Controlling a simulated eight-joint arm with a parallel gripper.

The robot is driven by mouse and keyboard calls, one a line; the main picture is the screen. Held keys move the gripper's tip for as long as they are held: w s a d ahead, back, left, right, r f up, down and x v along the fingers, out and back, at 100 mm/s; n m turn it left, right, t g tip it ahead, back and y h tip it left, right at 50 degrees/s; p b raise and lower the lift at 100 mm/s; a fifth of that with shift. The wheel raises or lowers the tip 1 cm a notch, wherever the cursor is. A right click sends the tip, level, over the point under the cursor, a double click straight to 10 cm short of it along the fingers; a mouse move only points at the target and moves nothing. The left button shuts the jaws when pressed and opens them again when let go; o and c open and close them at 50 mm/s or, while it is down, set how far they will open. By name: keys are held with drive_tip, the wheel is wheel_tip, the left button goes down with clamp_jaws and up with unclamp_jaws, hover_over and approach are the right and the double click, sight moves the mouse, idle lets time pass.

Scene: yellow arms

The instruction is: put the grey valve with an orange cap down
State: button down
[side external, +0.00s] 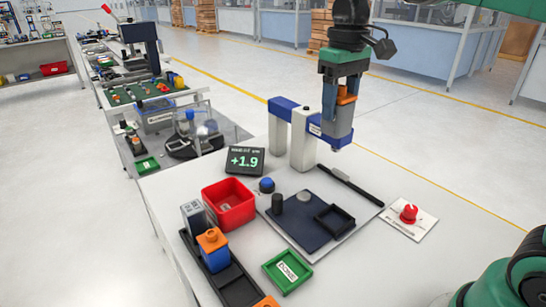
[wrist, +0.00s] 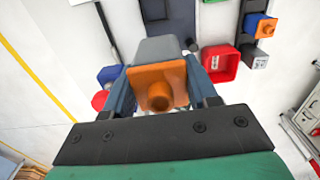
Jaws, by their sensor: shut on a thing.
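My gripper (wrist: 160,80) is shut on the grey valve (wrist: 163,48) with an orange cap (wrist: 157,88). In the wrist view the orange cap faces the camera, and the grey body lies beyond it between the blue-grey fingers. In the side view my gripper (side external: 341,92) hangs high over the far part of the table, with the orange cap (side external: 346,96) showing between the fingers. The valve is off the table, close to the white and blue stand (side external: 300,140); whether they touch cannot be told. The fingers hide part of the valve.
A dark blue plate (side external: 290,232) with a black frame (side external: 334,220) lies mid-table. Around it are a red bin (side external: 229,205), a green tray (side external: 288,270), a +1.9 display (side external: 246,161) and a red knob (side external: 408,213). A black rail (side external: 236,287) carries a blue, orange-capped part (side external: 214,257).

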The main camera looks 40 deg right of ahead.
drive_tip(key=w+a+f, duration=1.1)
drive_tip(key=w+a, duration=0.2)
drive_tip(key=f, duration=0.6)
drive_tip(key=a+f, duration=0.1)
drive_tip(key=f, duration=0.2)
drive_tip(key=shift+w+f, duration=0.15)
drive_tip(key=shift+w, duration=0.25)
drive_tip(key=shift+f, duration=0.2)
drive_tip(key=c, duration=0.5)
unclamp_jaws()
drive_tip(key=shift+c, duration=0.2)
